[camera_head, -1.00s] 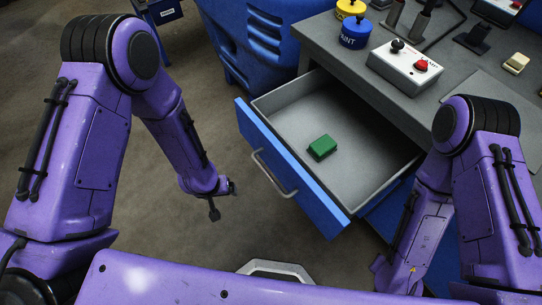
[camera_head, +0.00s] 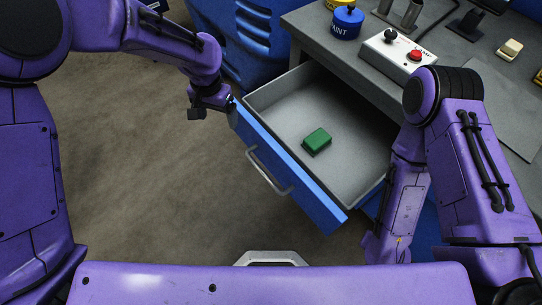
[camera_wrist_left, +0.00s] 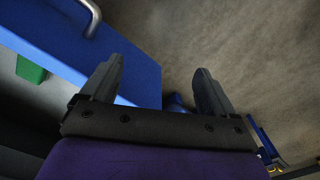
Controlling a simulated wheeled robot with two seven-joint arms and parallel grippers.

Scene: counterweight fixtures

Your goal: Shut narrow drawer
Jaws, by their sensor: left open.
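The drawer (camera_head: 275,108) is pulled out from under the grey workbench. It has a blue front (camera_head: 282,165) and a silver bar handle (camera_head: 265,172). A green block (camera_head: 317,140) lies on its grey floor. My left gripper (camera_head: 212,107) is open at the left end of the drawer front. In the left wrist view, my left gripper (camera_wrist_left: 157,75) has its fingers apart, with the end of the blue front between them. I cannot tell whether either finger touches it. My right arm hangs beside the drawer's right side; its gripper is hidden.
A control box (camera_head: 398,52) with a red button and a blue paint pot (camera_head: 346,22) stand on the workbench (camera_head: 312,30). A large blue ribbed container (camera_head: 240,38) stands left of the bench. The floor (camera_head: 150,170) in front of the drawer is clear.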

